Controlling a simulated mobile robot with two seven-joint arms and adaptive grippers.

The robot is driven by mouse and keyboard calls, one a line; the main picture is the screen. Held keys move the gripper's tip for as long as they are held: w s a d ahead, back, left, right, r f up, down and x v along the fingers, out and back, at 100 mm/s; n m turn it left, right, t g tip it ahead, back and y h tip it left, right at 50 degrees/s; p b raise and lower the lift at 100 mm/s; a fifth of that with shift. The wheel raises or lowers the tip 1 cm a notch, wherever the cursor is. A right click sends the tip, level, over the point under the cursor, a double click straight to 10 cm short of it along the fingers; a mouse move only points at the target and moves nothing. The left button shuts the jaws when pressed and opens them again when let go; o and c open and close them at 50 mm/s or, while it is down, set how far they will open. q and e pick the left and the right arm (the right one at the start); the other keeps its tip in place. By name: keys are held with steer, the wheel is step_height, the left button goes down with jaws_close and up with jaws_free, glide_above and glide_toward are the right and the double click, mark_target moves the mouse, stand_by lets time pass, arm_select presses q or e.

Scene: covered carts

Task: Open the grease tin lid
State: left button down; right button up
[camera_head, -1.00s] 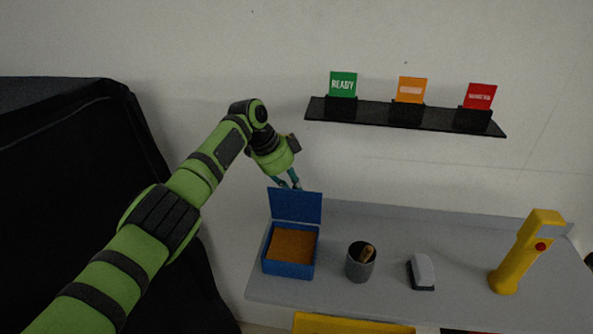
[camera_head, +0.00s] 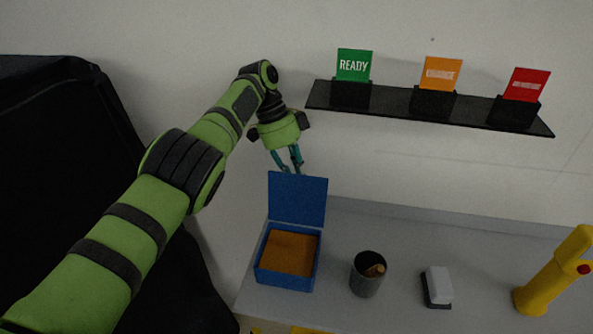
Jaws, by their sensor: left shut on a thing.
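The grease tin (camera_head: 286,283) is a blue open box with an orange-brown filling, at the left end of the grey bench top. Its blue lid (camera_head: 298,200) stands upright at the back edge of the tin. My left gripper (camera_head: 291,168) is at the top edge of the lid, fingers pointing down, shut on the lid; the fingertips are partly hidden behind it. My right gripper is not in view.
A dark cup (camera_head: 368,280) with a wooden-handled item, a white-and-black block (camera_head: 438,285) and a yellow device (camera_head: 556,275) stand to the right on the bench (camera_head: 410,230). A black shelf (camera_head: 390,101) with green, orange and red cards is on the wall. A black cover (camera_head: 60,170) hangs at left.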

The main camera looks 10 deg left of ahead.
arm_select(q)
steer(key=shift+s, duration=0.1)
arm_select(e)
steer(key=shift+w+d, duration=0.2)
arm_select(q)
steer(key=c, duration=1.5)
jaws_free()
steer(key=shift+d, duration=0.1)
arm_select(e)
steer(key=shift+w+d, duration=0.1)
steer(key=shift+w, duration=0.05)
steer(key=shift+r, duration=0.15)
